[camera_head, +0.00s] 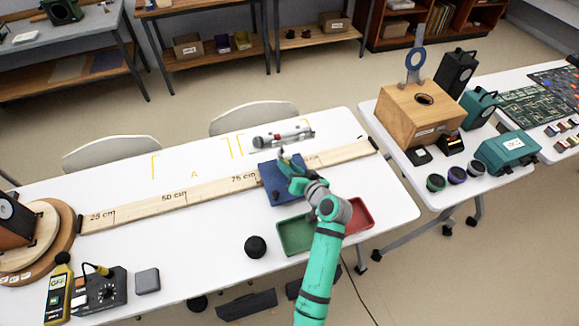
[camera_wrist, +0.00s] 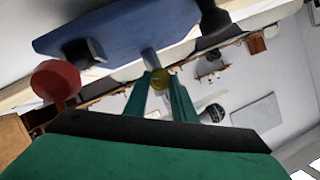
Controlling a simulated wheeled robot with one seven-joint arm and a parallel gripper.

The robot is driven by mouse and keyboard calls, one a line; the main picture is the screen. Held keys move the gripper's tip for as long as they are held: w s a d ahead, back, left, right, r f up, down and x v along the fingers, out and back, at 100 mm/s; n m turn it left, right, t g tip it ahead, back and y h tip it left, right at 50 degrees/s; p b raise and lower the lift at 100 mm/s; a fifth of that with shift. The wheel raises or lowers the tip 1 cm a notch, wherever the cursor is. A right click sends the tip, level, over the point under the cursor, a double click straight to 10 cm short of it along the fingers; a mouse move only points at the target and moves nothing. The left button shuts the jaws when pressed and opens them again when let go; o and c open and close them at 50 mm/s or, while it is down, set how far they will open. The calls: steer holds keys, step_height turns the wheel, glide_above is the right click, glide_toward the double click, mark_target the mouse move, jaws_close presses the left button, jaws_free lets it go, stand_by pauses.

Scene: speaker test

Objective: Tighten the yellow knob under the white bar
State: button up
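The yellow knob (camera_wrist: 161,78) shows in the wrist view at the end of a short pale grey bar (camera_wrist: 149,57), beside a blue plate (camera_wrist: 120,30). My gripper (camera_wrist: 161,84) has one finger on each side of the knob, very close to it. I cannot tell whether the fingers touch it. In the head view my gripper (camera_head: 286,160) is at the far edge of the blue plate (camera_head: 279,188); the yellow knob cannot be made out there. A red knob (camera_wrist: 56,80) and a black knob (camera_wrist: 84,52) also show near the plate in the wrist view.
A long wooden scale (camera_head: 196,190) crosses the white table. A green tray (camera_head: 296,238) and a red tray (camera_head: 358,217) lie near my arm. A metal cylinder device (camera_head: 282,137) lies behind the plate. A black ball (camera_head: 255,247) is at the front.

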steer(key=o, duration=0.4)
steer(key=shift+w, duration=0.1)
steer(key=shift+c, duration=0.2)
steer(key=shift+a, duration=0.1)
steer(key=v, duration=1.1)
steer(key=shift+a+f, duration=0.1)
steer(key=shift+w, duration=0.1)
